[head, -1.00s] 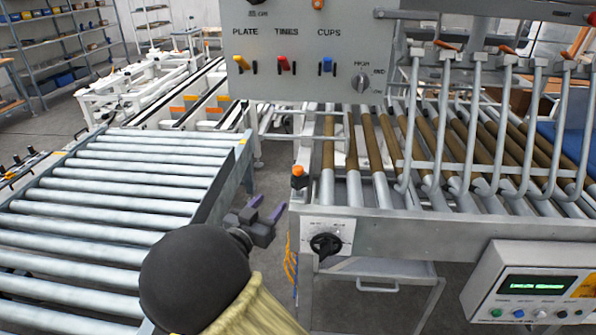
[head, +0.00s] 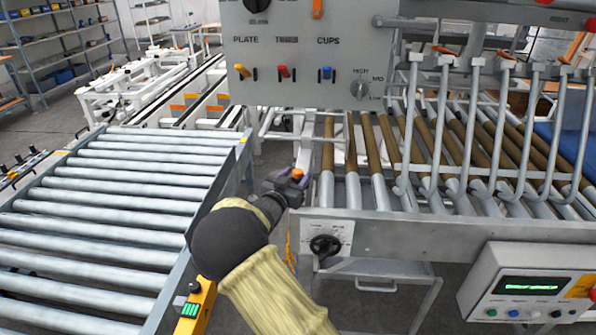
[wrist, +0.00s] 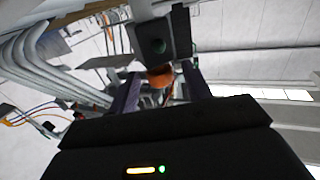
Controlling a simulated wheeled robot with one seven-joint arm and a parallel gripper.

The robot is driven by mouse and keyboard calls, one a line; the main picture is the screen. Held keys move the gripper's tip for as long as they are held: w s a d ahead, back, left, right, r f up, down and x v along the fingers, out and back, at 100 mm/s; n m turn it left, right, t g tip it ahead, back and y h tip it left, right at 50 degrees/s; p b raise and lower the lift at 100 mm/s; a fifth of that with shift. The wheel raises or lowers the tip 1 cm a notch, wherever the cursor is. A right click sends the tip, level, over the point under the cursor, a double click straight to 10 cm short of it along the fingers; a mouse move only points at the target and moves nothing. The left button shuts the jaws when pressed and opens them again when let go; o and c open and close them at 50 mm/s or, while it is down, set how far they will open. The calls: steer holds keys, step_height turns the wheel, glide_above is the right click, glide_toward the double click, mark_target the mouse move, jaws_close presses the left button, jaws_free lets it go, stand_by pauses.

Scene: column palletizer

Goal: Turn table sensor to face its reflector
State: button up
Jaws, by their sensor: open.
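The table sensor is a small orange-topped unit (head: 297,174) at the near left corner of the roller table. My gripper (head: 290,186) is right at it in the head view and covers its lower part. In the wrist view my open gripper (wrist: 161,92) has its purple fingers on either side of the orange part (wrist: 160,76). A dark grey box with a green round spot (wrist: 158,46) shows just beyond the orange part. I cannot tell whether the fingers touch the sensor, which way it faces, or which thing is its reflector.
The roller table (head: 400,228) with hooked grey bars stands right, a black knob (head: 324,246) on its front. A control panel (head: 305,65) hangs above. A roller conveyor (head: 120,200) lies left, and a display box (head: 530,285) is at lower right. A gap separates conveyor and table.

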steer(key=shift+x, duration=1)
steer(key=c, duration=0.9)
steer(key=shift+c, duration=0.2)
